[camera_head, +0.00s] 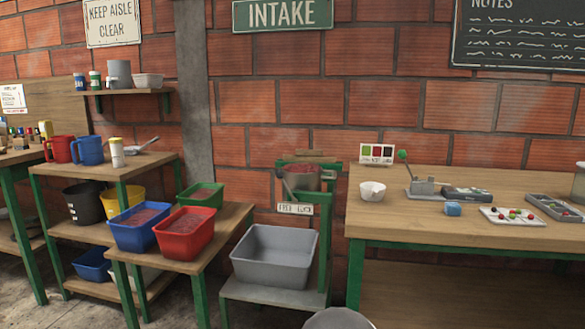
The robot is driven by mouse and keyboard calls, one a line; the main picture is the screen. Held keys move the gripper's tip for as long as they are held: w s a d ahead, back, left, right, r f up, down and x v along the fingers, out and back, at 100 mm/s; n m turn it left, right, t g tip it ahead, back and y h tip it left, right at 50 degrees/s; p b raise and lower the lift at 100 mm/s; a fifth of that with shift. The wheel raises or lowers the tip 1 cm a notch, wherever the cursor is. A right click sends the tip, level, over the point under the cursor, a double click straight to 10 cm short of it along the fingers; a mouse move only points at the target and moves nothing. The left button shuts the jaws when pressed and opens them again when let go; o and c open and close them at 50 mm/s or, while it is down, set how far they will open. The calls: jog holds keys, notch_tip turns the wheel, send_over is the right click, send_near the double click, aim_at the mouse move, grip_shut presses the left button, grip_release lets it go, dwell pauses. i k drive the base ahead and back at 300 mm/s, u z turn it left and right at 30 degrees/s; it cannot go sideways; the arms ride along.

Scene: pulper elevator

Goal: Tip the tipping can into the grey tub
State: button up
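The tipping can (303,181) is a grey metal can with dark red contents near its rim. It hangs upright, or nearly so, in a green frame (324,240) against the brick wall. A small white label hangs in front of it; its lettering is too small to read surely. The grey tub (272,274) is an open rectangular bin on a low stand, below and slightly left of the can. Its visible inside looks empty. My gripper is not in view.
Left of the tub, a wooden bench (233,222) holds blue (139,236), red (184,242) and green (205,195) tubs with reddish contents. To the right, a long table (450,235) carries a white cup (372,191), a small device and trays. The air above the grey tub looks clear.

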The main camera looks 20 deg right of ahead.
aim_at(302, 177)
jog(key=z, duration=0.1)
jog(key=i, duration=1.05)
jog(key=z, duration=0.55)
